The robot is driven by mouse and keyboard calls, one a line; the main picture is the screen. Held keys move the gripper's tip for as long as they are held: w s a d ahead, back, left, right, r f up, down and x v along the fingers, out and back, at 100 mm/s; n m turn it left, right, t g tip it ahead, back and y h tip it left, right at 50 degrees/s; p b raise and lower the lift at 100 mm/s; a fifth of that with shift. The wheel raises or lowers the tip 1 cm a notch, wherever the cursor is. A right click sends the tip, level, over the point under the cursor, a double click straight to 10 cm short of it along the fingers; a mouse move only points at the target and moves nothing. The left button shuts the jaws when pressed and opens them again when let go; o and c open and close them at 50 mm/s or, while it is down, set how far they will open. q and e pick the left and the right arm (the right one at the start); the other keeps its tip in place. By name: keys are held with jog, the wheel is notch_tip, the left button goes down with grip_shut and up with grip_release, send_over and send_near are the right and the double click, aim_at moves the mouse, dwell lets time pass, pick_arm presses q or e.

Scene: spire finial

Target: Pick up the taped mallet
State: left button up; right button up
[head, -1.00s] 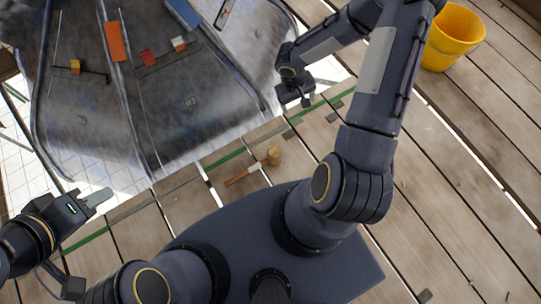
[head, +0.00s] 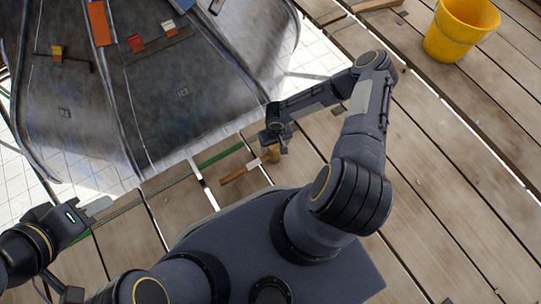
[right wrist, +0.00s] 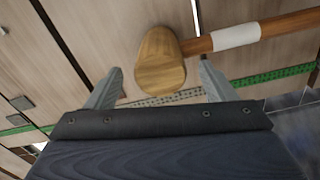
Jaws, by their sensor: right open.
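The taped mallet (head: 250,168) lies on the wooden deck in front of my body, with a wooden head and a brown handle wrapped in a white tape band. In the head view my right gripper (head: 277,139) is just above the mallet's head and partly covers it. In the right wrist view the mallet's head (right wrist: 160,62) shows ahead of and between the two spread fingers of my right gripper (right wrist: 160,88), with the handle running off to the right. Nothing is between the fingertips that I can see touching them. My left gripper (head: 98,206) is at the left, away from the mallet; its jaw opening is unclear.
A large grey metal spire surface (head: 180,95) with coloured blocks fills the upper left. A yellow bucket (head: 461,30) stands at the upper right. A green strip (head: 219,156) runs along the deck edge, beyond which is a drop.

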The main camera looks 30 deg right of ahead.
notch_tip(320, 180, down, 2)
jog(key=shift+f, duration=0.1)
jog(key=c, duration=1.2)
